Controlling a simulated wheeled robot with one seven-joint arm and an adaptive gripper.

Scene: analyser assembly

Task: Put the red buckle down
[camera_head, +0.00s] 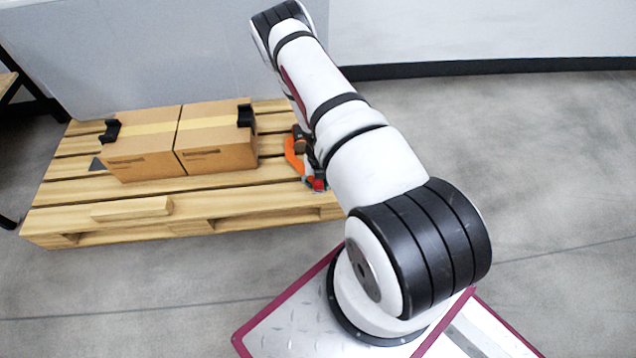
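A small red piece (319,184), which may be the red buckle, shows at the right front part of the wooden pallet, close against the edge of my arm in the picture. It is too small and too covered to tell its shape or what it rests on. My white and black arm rises from my base and crosses in front of the pallet's right end. I cannot make out my gripper; its fingers do not show, and my arm covers the area beside the red piece.
The wooden pallet (75,215) lies on the grey floor. Two cardboard boxes (140,158) (215,147) stand side by side on it, with black corner pieces (111,131) (245,115). An orange and dark object (292,155) is right of them. A grey panel stands behind.

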